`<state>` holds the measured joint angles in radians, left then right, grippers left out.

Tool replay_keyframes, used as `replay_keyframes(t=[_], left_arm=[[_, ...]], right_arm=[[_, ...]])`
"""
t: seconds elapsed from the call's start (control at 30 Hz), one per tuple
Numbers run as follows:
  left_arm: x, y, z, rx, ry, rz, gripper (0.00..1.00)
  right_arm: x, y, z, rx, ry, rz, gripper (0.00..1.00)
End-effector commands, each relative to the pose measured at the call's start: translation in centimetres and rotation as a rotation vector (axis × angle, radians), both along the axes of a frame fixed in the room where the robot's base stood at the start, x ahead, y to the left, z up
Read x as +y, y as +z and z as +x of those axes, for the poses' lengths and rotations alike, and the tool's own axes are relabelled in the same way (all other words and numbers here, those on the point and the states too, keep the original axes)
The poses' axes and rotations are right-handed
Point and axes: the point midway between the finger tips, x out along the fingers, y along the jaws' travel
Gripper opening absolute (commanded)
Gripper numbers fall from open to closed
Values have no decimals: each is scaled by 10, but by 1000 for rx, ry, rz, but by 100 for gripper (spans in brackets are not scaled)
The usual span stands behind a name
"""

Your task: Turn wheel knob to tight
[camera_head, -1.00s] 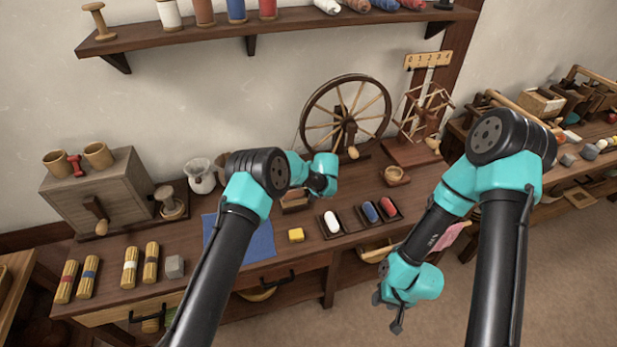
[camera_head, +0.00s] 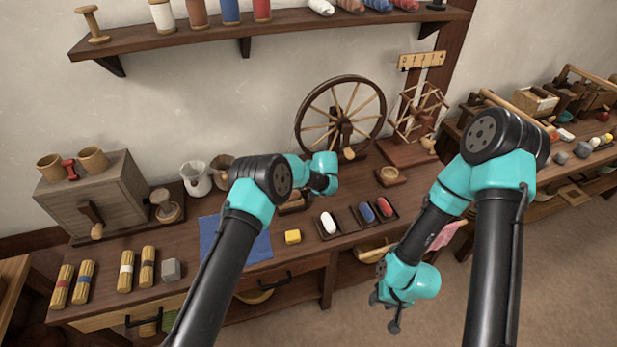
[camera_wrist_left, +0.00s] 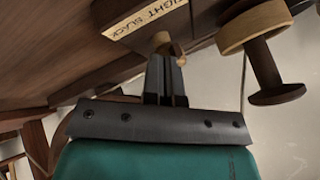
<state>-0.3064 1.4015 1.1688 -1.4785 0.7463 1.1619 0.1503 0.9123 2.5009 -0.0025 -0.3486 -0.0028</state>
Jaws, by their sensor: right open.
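The spinning wheel (camera_head: 341,118) stands at the back of the table. A pale wooden knob (camera_head: 348,153) shows at its foot. In the left wrist view, a label reading "TIGHT SLACK" (camera_wrist_left: 147,16), its start partly cut off, lies on dark wood. A small tan knob (camera_wrist_left: 162,40) is beside it, at the fingertips of my left gripper (camera_wrist_left: 166,62). Whether the fingers touch or grip it is unclear. In the head view my left arm hides those fingertips. My right gripper (camera_head: 384,312) is open and empty, low in front of the table.
A yellow block (camera_head: 292,237), a blue cloth (camera_head: 225,237) and small trays with white, blue and red pieces lie on the table. A small round bowl (camera_head: 390,176) stands right of the wheel. A bobbin-like part (camera_wrist_left: 265,60) is close to my left gripper.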

Motion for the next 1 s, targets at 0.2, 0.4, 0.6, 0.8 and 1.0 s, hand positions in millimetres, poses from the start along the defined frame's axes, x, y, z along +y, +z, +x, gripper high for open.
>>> replay_keyframes(t=[0.2,0.4,0.6,0.8,1.0], left_arm=[[2,-3,-1,4,3,0,0],[-7,-3,-3,4,2,1,0],[-28,-1,-8,1,4,1,0],[-43,20,-19,-1,4,0,0],[-56,48,-36,-2,4,0,0]], right_arm=[[0,0,0,0,0,0,43],[0,0,0,0,0,0,43],[0,0,0,0,0,0,43],[0,0,0,0,0,0,43],[0,0,0,0,0,0,43]])
